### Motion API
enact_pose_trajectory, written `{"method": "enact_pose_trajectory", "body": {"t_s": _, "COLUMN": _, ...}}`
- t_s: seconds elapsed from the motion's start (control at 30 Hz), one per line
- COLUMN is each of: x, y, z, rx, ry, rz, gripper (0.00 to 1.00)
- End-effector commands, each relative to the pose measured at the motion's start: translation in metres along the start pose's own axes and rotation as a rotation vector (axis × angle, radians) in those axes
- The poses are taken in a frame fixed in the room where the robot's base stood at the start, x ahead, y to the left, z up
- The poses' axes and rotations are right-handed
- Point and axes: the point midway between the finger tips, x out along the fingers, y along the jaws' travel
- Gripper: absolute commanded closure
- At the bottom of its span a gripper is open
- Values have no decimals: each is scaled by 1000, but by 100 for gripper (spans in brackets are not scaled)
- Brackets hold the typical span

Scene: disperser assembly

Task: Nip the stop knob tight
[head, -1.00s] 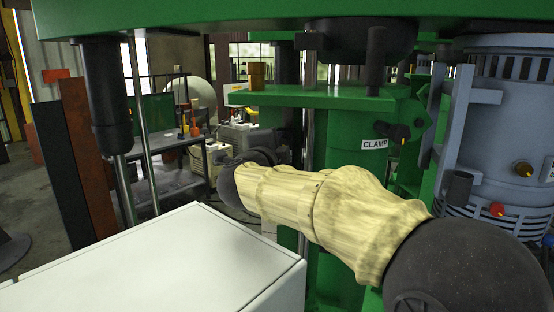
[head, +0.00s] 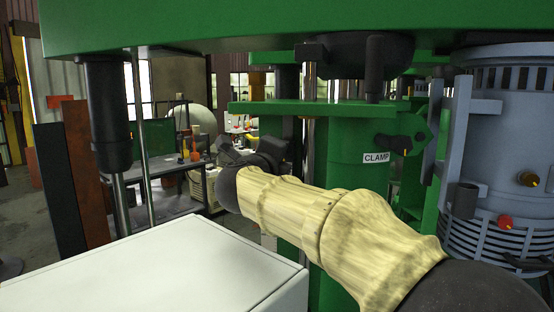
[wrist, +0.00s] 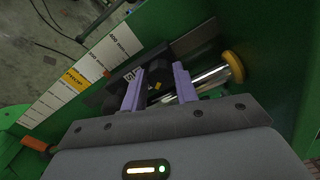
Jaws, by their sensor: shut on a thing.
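In the wrist view, the stop knob (wrist: 160,71) is a dark round knob with a small yellow mark, beside a bright metal rod. My gripper (wrist: 158,84) has its two pale purple fingers on either side of the knob, shut on it. A small white label showing an "S" lies just left of the knob, partly hidden by a finger. In the head view, my arm reaches to the green machine's column, and its dark wrist end (head: 262,152) hides the knob and fingers.
A white scale strip (wrist: 85,75) with printed marks runs along the green wall. The metal rod ends in a yellow-orange cap (wrist: 233,67). In the head view, a CLAMP lever (head: 400,143), a grey-blue motor (head: 505,140) and a white cabinet top (head: 170,265) stand close to the arm.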

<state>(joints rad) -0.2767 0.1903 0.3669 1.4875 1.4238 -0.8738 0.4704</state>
Motion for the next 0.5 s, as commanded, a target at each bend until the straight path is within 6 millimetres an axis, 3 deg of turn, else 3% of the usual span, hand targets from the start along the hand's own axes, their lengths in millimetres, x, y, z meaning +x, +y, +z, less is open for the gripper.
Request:
{"method": "enact_pose_trajectory", "body": {"t_s": 0.2, "x": 0, "y": -2, "z": 0, "rx": 2, "ry": -1, "rz": -2, "gripper": 93}}
{"method": "enact_pose_trajectory", "body": {"t_s": 0.23, "x": 0, "y": -2, "z": 0, "rx": 2, "ry": -1, "rz": -2, "gripper": 67}}
{"method": "enact_pose_trajectory", "body": {"t_s": 0.3, "x": 0, "y": -2, "z": 0, "rx": 1, "ry": -1, "rz": -2, "gripper": 53}}
{"method": "enact_pose_trajectory", "body": {"t_s": 0.33, "x": 0, "y": -1, "z": 0, "rx": 1, "ry": -1, "rz": -2, "gripper": 49}}
{"method": "enact_pose_trajectory", "body": {"t_s": 0.5, "x": 0, "y": -1, "z": 0, "rx": 0, "ry": 0, "rz": -1, "gripper": 49}}
